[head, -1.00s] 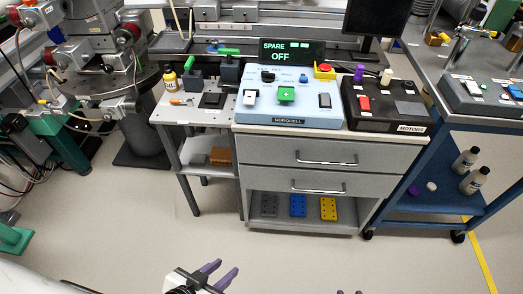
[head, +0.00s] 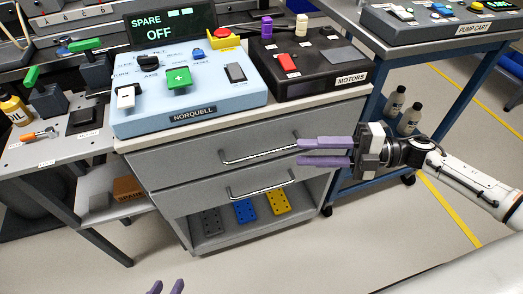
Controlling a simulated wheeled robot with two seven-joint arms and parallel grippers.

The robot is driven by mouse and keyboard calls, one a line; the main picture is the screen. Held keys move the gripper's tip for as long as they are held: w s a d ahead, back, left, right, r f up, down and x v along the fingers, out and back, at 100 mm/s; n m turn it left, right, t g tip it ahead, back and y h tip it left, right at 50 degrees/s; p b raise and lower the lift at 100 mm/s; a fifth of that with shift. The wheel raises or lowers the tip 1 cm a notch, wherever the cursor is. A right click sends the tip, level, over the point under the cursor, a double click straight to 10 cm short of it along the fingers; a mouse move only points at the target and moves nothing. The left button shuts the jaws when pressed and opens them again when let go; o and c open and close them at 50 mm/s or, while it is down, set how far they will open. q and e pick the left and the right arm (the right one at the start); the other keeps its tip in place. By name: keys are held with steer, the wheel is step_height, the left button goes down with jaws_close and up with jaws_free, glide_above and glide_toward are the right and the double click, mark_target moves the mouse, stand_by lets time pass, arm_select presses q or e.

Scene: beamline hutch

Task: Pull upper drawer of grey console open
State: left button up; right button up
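The grey console (head: 165,222) stands in the middle of the head view, with two drawers above an open shelf. The upper drawer (head: 180,162) looks closed flush, and its bar handle (head: 258,156) runs across the front. The lower drawer (head: 190,196) also looks closed, with its own handle (head: 262,188). My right gripper (head: 298,153) comes in from the right, open, its purple fingers one above the other. Its tips are by the right end of the upper handle; I cannot tell whether they touch it. My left gripper (head: 166,285) shows only as two separated fingertips at the bottom edge.
A blue control box (head: 190,118) and a black motors box (head: 310,88) sit on the console top. Several drilled plates lie on the shelf below. A side table (head: 40,155) adjoins at left, and a blue cart (head: 350,160) stands at right. The floor in front is clear.

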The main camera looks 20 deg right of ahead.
mark_target(274, 153)
steer(key=x, duration=1)
steer(key=shift+s+a, duration=0.1)
steer(key=shift+s, duration=0.1)
jaws_close()
